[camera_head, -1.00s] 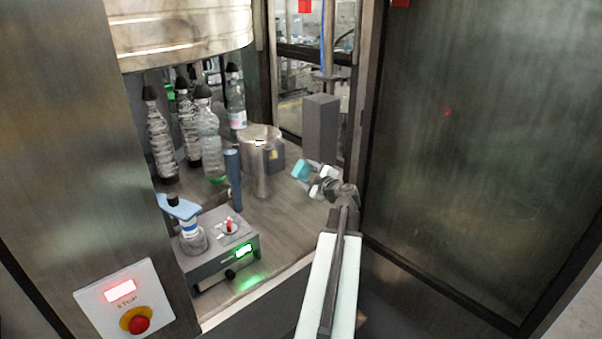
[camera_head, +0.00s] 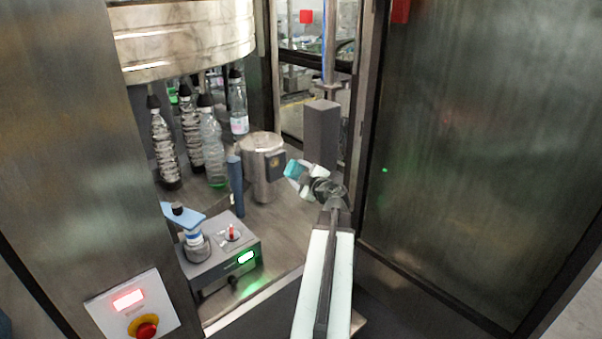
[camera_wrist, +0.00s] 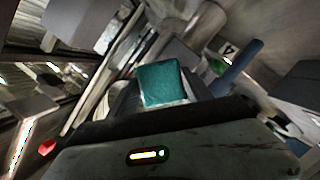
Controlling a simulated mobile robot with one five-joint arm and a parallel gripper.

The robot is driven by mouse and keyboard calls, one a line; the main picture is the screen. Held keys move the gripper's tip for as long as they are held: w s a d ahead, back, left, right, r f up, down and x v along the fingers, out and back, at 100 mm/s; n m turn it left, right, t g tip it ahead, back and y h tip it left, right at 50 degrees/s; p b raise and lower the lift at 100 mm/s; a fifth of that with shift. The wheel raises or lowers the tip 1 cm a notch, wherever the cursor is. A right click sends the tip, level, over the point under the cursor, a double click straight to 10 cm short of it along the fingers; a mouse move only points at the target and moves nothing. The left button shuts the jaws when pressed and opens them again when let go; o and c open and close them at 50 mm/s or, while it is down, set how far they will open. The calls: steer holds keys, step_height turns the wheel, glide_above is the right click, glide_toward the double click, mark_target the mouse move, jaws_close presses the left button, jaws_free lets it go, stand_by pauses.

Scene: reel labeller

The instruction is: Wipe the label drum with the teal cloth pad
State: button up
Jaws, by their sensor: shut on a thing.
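The teal cloth pad (camera_head: 291,169) is held at the end of my gripper (camera_head: 300,176); it also shows in the wrist view (camera_wrist: 162,84) as a teal square between the jaws. My gripper is shut on the pad. The label drum, which I take to be the shiny metal cylinder (camera_head: 262,163) with a dark square patch on its side, stands just left of the pad on the metal deck. A small gap seems to show between pad and drum in the head view; exact depth is hard to judge.
A dark blue post (camera_head: 235,186) stands left of the drum, with several bottles (camera_head: 212,146) behind it. A grey block (camera_head: 321,135) stands behind my gripper. A grey control box (camera_head: 222,252) sits in front. A dark door panel (camera_head: 480,150) closes the right side.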

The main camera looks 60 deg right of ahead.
steer(key=shift+w+d, duration=0.3)
steer(key=shift+w, duration=0.65)
steer(key=shift+w+d, duration=0.3)
steer(key=shift+w, duration=0.6)
steer(key=shift+w+d, duration=0.3)
steer(key=shift+w, duration=0.65)
steer(key=shift+w+d, duration=0.3)
steer(key=shift+w, duration=0.65)
steer(key=shift+w+a, duration=0.25)
steer(key=shift+a, duration=0.7)
steer(key=shift+w+a, duration=0.2)
steer(key=shift+a, duration=0.85)
steer(key=shift+w, duration=0.2)
steer(key=shift+s+d, duration=0.25)
steer(key=shift+d, duration=0.45)
steer(key=shift+s+d, duration=0.25)
steer(key=shift+d, duration=0.4)
steer(key=shift+s+d, duration=0.25)
steer(key=shift+d, duration=0.45)
steer(key=shift+s+a, duration=0.1)
